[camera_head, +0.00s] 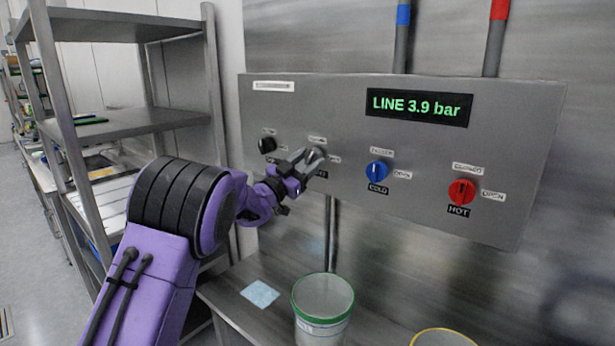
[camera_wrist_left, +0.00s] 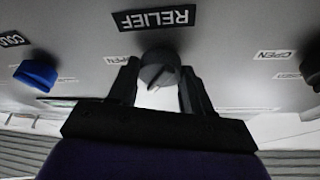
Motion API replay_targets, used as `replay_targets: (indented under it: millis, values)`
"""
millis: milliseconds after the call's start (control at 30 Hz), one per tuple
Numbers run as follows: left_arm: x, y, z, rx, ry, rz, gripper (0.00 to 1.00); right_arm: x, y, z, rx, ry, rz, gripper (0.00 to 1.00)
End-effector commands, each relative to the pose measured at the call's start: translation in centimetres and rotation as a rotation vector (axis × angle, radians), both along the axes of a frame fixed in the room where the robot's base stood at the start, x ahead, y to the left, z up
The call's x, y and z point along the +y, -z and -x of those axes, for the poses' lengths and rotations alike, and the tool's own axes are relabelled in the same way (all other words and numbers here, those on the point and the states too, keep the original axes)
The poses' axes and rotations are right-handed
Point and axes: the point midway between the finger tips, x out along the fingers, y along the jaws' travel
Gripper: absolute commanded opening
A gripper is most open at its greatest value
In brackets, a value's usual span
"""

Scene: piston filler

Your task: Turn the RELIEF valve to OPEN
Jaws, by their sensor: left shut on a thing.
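The RELIEF valve is a grey knob (camera_head: 316,153) on the front of the steel panel, second from the left in the head view. My left gripper (camera_head: 306,160) reaches it from the left and covers part of it and its labels. In the left wrist view the grey knob (camera_wrist_left: 160,68) sits between the two dark fingers of my left gripper (camera_wrist_left: 160,85), below the RELIEF label (camera_wrist_left: 153,18). The gripper is shut on the knob. I cannot tell clearly which way the knob points. My right gripper is not in view.
The panel display (camera_head: 418,106) reads LINE 3.9 bar. A black knob (camera_head: 267,145) is left of the RELIEF valve; a blue COLD knob (camera_head: 377,171) and red HOT knob (camera_head: 461,191) are right. A green-rimmed bucket (camera_head: 323,312) stands below. A steel shelf (camera_head: 125,122) is at left.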

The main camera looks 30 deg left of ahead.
Motion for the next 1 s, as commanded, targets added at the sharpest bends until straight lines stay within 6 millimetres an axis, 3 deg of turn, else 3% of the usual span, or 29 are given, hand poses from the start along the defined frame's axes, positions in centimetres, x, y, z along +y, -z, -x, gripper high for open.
replay_targets:
  millis: [33,400,1000]
  values:
    - [0.0,0.6,0.0,-0.006,0.0,-0.047,0.19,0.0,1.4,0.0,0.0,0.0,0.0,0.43]
    - [0.2,0.4,0.0,-0.031,-0.001,-0.397,0.19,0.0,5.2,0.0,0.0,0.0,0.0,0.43]
    - [0.4,-0.2,-0.1,-0.067,0.001,-0.879,0.19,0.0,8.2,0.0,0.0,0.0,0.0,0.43]
